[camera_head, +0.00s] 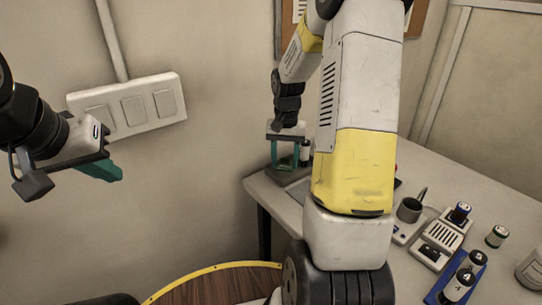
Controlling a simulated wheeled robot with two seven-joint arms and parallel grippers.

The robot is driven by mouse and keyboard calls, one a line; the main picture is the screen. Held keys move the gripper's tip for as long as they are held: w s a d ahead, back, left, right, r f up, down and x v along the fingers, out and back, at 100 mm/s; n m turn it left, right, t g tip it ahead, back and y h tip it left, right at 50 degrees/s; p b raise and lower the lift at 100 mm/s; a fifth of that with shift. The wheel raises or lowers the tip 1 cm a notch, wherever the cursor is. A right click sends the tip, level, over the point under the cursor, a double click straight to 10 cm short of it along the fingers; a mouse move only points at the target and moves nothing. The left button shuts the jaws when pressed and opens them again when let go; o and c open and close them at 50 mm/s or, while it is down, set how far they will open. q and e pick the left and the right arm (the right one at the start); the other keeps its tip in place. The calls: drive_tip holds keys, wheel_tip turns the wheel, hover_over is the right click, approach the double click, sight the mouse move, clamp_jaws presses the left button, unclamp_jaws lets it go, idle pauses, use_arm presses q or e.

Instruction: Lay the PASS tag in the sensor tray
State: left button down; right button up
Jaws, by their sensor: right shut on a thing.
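My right gripper (286,160), with teal fingers, points down at the far left corner of the table, behind my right arm. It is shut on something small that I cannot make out. Just below it is a dark grey flat piece (287,178), possibly a tray; I cannot tell whether they touch. A small dark and white upright thing (305,152) shows beside the fingers. No PASS lettering is readable. My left gripper (100,171) is in front of the wall at the left, away from the table; its jaw opening is not clear.
A round wooden top (215,287) is lower left.

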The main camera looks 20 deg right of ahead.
sight(285, 164)
drive_tip(key=shift+w+d+f, duration=0.1)
drive_tip(key=shift+w+d, duration=0.35)
drive_tip(key=shift+w, duration=0.4)
drive_tip(key=shift+f, duration=1.75)
drive_tip(key=shift+f, duration=0.1)
drive_tip(key=o, duration=1.3)
